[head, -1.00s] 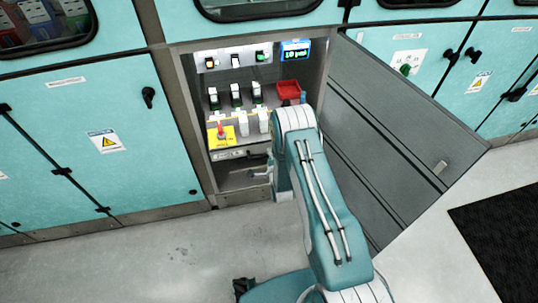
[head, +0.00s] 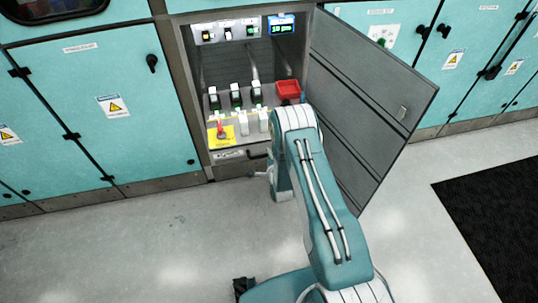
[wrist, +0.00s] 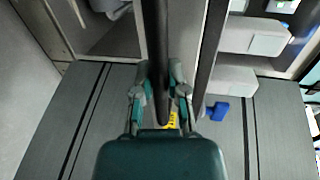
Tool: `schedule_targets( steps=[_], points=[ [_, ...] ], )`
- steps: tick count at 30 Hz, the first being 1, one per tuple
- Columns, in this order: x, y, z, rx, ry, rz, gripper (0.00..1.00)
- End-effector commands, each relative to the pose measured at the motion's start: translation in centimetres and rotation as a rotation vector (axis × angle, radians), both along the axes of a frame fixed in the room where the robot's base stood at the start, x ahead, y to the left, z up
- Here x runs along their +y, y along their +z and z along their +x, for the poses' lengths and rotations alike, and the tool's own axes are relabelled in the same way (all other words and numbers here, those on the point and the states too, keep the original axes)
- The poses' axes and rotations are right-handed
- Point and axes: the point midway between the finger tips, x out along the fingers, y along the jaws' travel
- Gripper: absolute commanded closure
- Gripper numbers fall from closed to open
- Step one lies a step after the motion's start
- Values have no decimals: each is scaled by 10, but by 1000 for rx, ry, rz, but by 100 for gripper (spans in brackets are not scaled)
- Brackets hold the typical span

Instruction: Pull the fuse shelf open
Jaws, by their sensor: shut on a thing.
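The fuse shelf (head: 230,155) stands pulled forward in the open cabinet, with side rails showing behind it. It carries several black-and-green modules (head: 236,96), white blocks (head: 247,124), a yellow plate with a red knob (head: 221,132) and a red bin (head: 288,89). My gripper (wrist: 161,84) is shut on the shelf's dark handle bar (wrist: 155,35), which runs between the fingers in the wrist view. In the head view my arm hides most of the gripper and part of the shelf's right side.
The grey cabinet door (head: 372,90) hangs open on the right, close to my arm. Switches and a blue display (head: 281,24) sit at the back of the cabinet. Bare grey floor (head: 120,240) lies in front. A black mat (head: 490,220) lies at right.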

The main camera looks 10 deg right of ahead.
Motion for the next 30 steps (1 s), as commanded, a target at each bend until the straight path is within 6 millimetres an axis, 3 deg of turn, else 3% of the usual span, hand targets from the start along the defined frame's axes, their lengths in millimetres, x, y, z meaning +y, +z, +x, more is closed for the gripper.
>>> schedule_targets(
  steps=[7, 8, 9, 10, 22, 26, 30],
  points=[
    [-3, -6, -4, 18, -6, 1, 100],
    [-3, -6, -4, 18, -6, 1, 73],
    [-2, -6, -4, 18, -6, 1, 55],
    [-2, -6, -4, 17, -6, 0, 46],
    [0, -1, -5, 6, -2, -1, 46],
    [0, 2, -20, 8, -2, -1, 46],
    [-1, 7, -47, 9, -3, -1, 46]
  ],
)
